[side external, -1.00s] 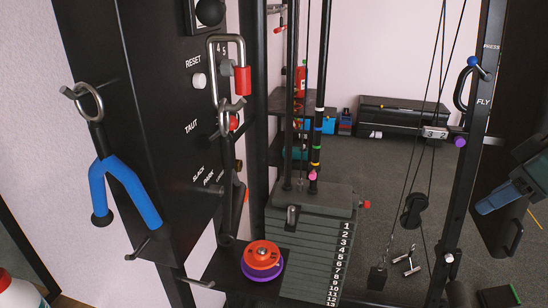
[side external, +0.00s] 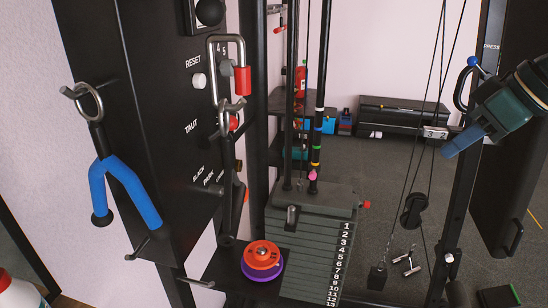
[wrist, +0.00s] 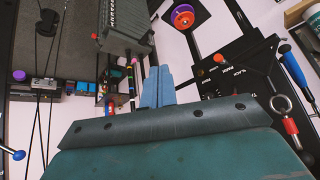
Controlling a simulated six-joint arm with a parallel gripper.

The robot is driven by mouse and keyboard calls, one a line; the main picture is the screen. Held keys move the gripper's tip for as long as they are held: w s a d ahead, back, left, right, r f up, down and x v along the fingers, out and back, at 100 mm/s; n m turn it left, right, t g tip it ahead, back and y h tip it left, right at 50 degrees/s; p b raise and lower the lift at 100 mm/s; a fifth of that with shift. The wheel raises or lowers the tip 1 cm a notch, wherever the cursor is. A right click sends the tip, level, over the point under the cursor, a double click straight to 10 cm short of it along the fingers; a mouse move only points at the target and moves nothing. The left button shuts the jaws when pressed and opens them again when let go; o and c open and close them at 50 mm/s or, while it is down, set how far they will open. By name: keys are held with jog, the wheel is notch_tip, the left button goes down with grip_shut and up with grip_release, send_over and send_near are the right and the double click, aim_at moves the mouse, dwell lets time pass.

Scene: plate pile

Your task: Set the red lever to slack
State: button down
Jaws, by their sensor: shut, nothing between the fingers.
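A red knob (side external: 234,122), which looks like the end of the red lever, shows on the black panel (side external: 160,165) level with the TAUT label. Hanging metal hardware in front hides most of the lever. The SLACK and PARK labels are lower on the panel. In the wrist view a red knob (wrist: 219,58) shows near the panel lettering; I cannot tell its exact setting there.
A red-sleeved carabiner (side external: 242,80) hangs before the panel. A blue forked handle (side external: 125,187) hangs at its left. Orange and purple discs (side external: 262,262) sit below, beside the weight stack (side external: 312,245). Cables (side external: 437,80) and a pulley (side external: 414,210) stand between my gripper and the stack.

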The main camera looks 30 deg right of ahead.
jog(key=w+a+r+n+y, duration=0.3)
jog(key=w+a+r, duration=0.3)
jog(key=w+a, duration=0.3)
jog(key=w+a+r+n+y, duration=0.2)
jog(key=w+a+r, duration=0.4)
jog(key=w+a, duration=0.4)
jog(key=shift+w+r+n+y, duration=0.3)
jog(key=shift+w+n+y, duration=0.15)
jog(key=shift+w, duration=2.25)
jog(key=shift+w+a+f, duration=0.5)
jog(key=shift+a+f, duration=0.25)
jog(key=shift+f, duration=0.95)
jog(key=shift+w+a+f, duration=0.55)
jog(key=shift+a+f, duration=0.25)
jog(key=shift+f, duration=0.9)
jog(key=shift+w+a+f, duration=0.5)
jog(key=shift+a+f, duration=0.25)
jog(key=shift+f, duration=0.95)
